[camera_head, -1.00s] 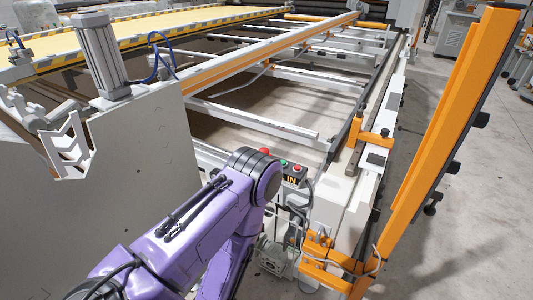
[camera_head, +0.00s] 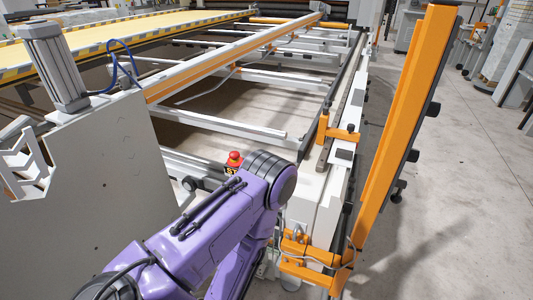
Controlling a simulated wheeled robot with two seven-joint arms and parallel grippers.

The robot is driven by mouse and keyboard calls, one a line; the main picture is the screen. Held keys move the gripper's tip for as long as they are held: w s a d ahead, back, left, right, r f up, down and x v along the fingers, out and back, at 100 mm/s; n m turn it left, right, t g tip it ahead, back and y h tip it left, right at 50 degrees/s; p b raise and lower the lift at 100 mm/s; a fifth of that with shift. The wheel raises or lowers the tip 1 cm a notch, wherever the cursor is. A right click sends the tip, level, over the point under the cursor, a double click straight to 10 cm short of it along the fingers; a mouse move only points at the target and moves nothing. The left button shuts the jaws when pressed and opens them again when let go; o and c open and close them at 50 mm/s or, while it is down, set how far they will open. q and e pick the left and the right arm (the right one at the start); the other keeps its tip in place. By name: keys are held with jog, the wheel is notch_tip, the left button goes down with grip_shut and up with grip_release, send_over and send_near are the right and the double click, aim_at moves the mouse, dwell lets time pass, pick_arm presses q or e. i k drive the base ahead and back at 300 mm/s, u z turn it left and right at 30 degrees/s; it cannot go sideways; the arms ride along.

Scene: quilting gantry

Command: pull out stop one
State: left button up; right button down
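A red mushroom-shaped stop button (camera_head: 235,157) stands just left of my purple arm's dark joint, on the near end of the machine. A small piece of yellow label with black marking (camera_head: 231,170) shows just below it. The arm hides what lies to its right and below. One purple arm of mine comes in from the bottom, and its joint is close to the button in the picture. I cannot tell the true distance between them. Neither gripper shows in this view.
A grey panel (camera_head: 95,200) with a cylinder (camera_head: 55,68) stands at left. White cross rails (camera_head: 220,120) and an orange-striped beam (camera_head: 225,58) lie behind. A tall orange post (camera_head: 405,115) rises at right from an orange bracket (camera_head: 310,250). Open floor (camera_head: 455,200) lies beyond it.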

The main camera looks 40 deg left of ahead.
aim_at(234, 155)
jog(key=z, duration=1.3)
jog(key=k, duration=1.05)
jog(key=u, duration=1.5)
jog(key=i, duration=0.2)
jog(key=z, duration=0.05)
